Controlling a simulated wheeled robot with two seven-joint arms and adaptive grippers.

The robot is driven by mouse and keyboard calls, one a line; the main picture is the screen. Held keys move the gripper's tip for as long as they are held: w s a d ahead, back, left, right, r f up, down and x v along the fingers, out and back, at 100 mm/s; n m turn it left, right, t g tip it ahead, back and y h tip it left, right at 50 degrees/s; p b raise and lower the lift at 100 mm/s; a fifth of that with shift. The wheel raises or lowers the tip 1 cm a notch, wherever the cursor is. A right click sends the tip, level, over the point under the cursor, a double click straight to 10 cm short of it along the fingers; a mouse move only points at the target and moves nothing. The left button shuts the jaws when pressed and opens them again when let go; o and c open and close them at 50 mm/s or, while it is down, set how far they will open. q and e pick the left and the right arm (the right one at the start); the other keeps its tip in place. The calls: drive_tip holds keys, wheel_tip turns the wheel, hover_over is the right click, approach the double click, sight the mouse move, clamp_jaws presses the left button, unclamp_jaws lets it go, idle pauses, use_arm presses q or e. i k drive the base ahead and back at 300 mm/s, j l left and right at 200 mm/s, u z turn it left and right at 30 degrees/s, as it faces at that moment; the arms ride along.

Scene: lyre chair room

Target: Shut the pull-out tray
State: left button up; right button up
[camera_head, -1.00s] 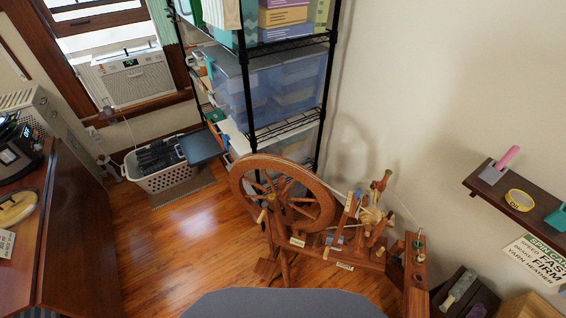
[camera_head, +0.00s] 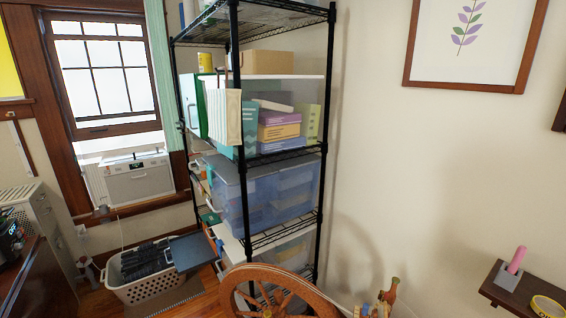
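A flat, dark blue-grey panel (camera_head: 192,250), which looks like the pull-out tray, sticks out to the left from the lower part of the black wire shelf rack (camera_head: 237,120). Its left end is beside and partly over the laundry basket. Where it joins the rack is partly hidden by the rack's side and the things on it. Neither of my grippers is in view.
A white laundry basket (camera_head: 140,290) with dark contents stands on the floor left of the rack. A wooden spinning wheel (camera_head: 275,290) stands in front of the rack. A metal cabinet (camera_head: 45,235) is at the left, and a small wall shelf (camera_head: 505,290) at the lower right.

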sight(192, 251)
drive_tip(key=j+u, duration=0.2)
drive_tip(key=j, duration=0.3)
drive_tip(key=i+j+u, duration=0.2)
drive_tip(key=j, duration=0.3)
drive_tip(key=j+u, duration=0.25)
drive_tip(key=j, duration=0.3)
drive_tip(key=i+j+z, duration=0.15)
drive_tip(key=z, duration=0.3)
drive_tip(key=i+j+z, duration=0.55)
drive_tip(key=z, duration=0.3)
drive_tip(key=i+j+z, duration=0.15)
drive_tip(key=j+z, duration=0.25)
